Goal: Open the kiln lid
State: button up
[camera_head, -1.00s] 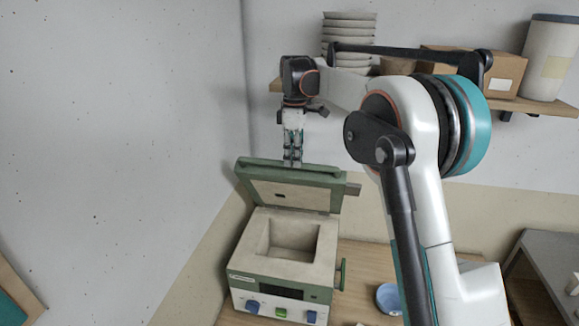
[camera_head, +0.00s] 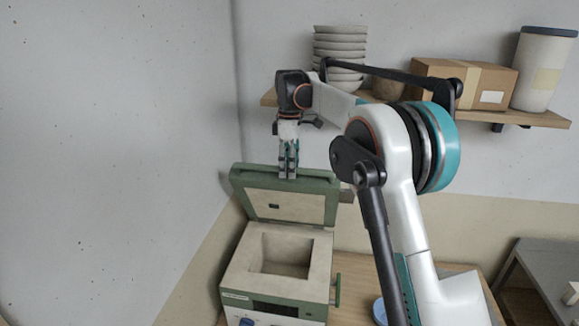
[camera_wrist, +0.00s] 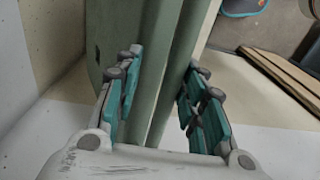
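The kiln (camera_head: 232,272) is a pale box with green trim and an open square chamber (camera_head: 285,254). Its green-rimmed lid (camera_head: 242,201) stands raised at the back, with its pale inner face toward the head camera. My gripper (camera_head: 288,175) points down at the middle of the lid's top edge. The fingers hide parts of the edge, so the exact contact is unclear.
A wall shelf (camera_head: 545,117) holds stacked bowls (camera_head: 340,48), a cardboard box (camera_head: 490,85) and a pale bucket (camera_head: 545,65) behind my arm. A blue round item (camera_head: 379,312) lies right of the kiln. A wall is close on the left.

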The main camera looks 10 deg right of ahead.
jog(key=shift+s+r, duration=0.15)
jog(key=shift+r, duration=0.55)
notch_tip(320, 180, up, 11)
jog(key=shift+w, duration=0.35)
jog(key=shift+d+f, duration=0.1)
